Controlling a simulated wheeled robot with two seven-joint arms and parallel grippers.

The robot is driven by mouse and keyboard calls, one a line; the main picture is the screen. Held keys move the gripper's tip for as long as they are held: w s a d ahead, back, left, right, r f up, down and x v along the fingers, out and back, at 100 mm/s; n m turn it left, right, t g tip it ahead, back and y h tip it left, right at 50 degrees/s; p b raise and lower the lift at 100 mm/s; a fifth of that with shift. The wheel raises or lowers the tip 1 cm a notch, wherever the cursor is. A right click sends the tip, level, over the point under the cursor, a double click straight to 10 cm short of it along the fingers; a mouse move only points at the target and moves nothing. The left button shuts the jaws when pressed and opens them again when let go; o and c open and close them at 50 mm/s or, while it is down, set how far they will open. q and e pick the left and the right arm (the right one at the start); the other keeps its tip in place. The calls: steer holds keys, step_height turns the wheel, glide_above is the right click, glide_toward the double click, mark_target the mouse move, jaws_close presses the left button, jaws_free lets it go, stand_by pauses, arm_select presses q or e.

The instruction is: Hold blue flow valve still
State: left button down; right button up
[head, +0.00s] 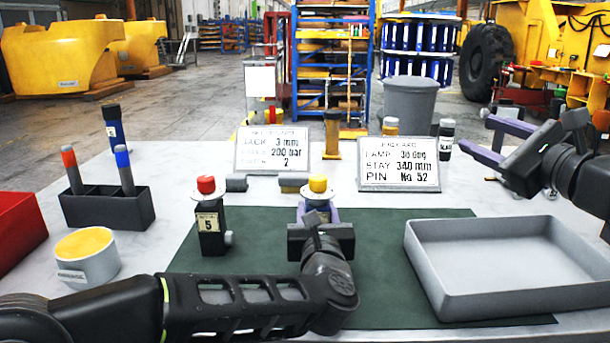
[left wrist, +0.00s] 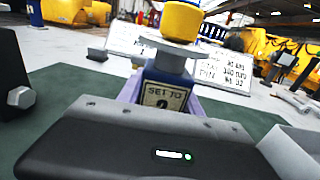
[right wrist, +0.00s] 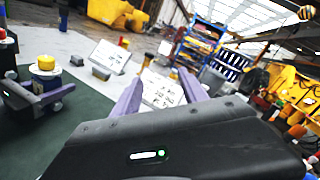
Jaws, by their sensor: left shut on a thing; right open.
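The blue flow valve has a yellow knob (head: 318,183) above a pale disc and stands on the green mat, mostly hidden in the head view by my left gripper (head: 318,212). In the left wrist view its blue body (left wrist: 168,76) carries a "SET TO" plate whose number is partly cut off. Purple fingers sit on both sides of the body, shut on it below the disc. The knob also shows in the right wrist view (right wrist: 46,62). My right gripper (head: 474,131) is open and empty, raised at the right, well apart from the valve.
A black valve with a red knob (head: 206,186) and a "5" plate stands left of the blue one. A grey tray (head: 425,270) lies empty at right. Two signs (head: 271,150) (head: 399,177) stand behind. A pen holder (head: 110,213) and tin (head: 87,268) are at left.

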steer(key=a+f+g+y, duration=0.3)
steer(key=a+f+y, duration=0.25)
steer(key=a, duration=0.75)
steer(key=m+g+y, duration=0.1)
steer(key=g+y, duration=0.1)
steer(key=g, duration=0.1)
glide_toward(312, 177)
steer(key=shift+w+f, duration=0.4)
steer(key=shift+f, duration=0.05)
steer(key=x, duration=1.2)
steer(key=shift+d+r, duration=0.1)
steer(key=shift+r, duration=0.15)
jaws_close()
